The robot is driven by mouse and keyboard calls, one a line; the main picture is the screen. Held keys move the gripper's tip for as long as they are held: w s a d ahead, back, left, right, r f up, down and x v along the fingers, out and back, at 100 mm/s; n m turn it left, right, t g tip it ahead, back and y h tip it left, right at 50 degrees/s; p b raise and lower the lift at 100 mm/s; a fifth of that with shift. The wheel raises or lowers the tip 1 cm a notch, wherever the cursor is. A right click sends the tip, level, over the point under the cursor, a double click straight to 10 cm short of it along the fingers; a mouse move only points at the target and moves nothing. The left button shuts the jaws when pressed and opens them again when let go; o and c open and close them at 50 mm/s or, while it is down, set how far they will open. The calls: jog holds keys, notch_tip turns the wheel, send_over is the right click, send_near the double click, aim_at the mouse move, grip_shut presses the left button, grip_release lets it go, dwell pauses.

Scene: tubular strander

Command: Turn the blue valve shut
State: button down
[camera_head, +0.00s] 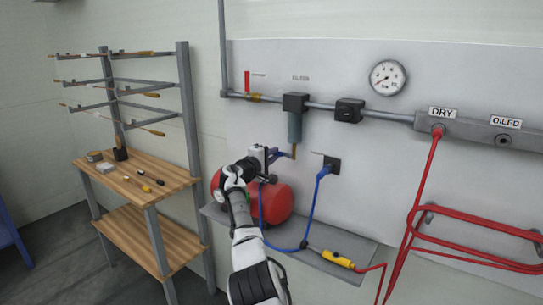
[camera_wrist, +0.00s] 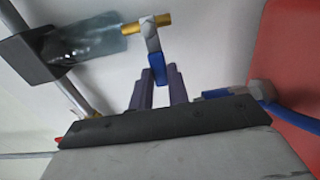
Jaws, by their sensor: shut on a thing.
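The blue valve handle (camera_wrist: 158,77) shows in the wrist view, between the two purple-grey fingers of my gripper (camera_wrist: 160,72). The fingers are shut on it. The handle hangs from a pale valve arm below a short brass pipe (camera_wrist: 146,24). This brass piece leads out of the clear bowl of the filter (camera_wrist: 92,44). In the head view, my gripper (camera_head: 280,154) reaches right to the brass drain (camera_head: 293,152) under the filter (camera_head: 295,125). The handle is too small there to tell apart from the fingers.
A red compressor tank (camera_head: 272,202) stands behind my wrist on a grey shelf (camera_head: 350,262). A blue hose (camera_head: 311,205) hangs right of my gripper. A red-handled valve (camera_head: 247,82) and a gauge (camera_head: 388,77) are above. A wooden rack (camera_head: 150,195) stands left.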

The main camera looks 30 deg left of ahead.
jog(key=shift+a, duration=0.1)
dwell(0.3)
jog(key=c, duration=1.4)
grip_release()
jog(key=shift+o, duration=0.3)
jog(key=shift+f, duration=0.15)
